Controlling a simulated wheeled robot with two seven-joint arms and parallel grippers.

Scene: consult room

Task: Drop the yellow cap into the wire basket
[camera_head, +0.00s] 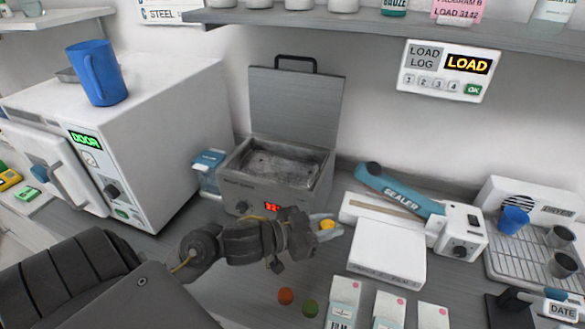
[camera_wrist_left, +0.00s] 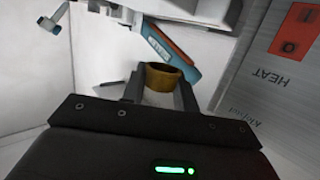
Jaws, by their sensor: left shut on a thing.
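My left gripper (camera_head: 322,226) is shut on the yellow cap (camera_head: 327,225), above the counter in front of the open-lidded metal bath. In the left wrist view the cap (camera_wrist_left: 160,77) sits between the two fingertips (camera_wrist_left: 160,84). The bath (camera_head: 245,187) has a red display and a raised lid (camera_head: 295,103). Its inside looks grey and mottled; I cannot make out clearly whether a wire basket is in it. My right gripper is not in view.
An orange cap (camera_head: 286,296) and a green cap (camera_head: 310,308) lie on the counter. A blue sealer (camera_head: 400,190) and white box (camera_head: 386,252) are on the right, beside a rack (camera_head: 510,262) with cups. A white steriliser (camera_head: 160,110) stands left. A shelf (camera_head: 400,24) overhangs the back.

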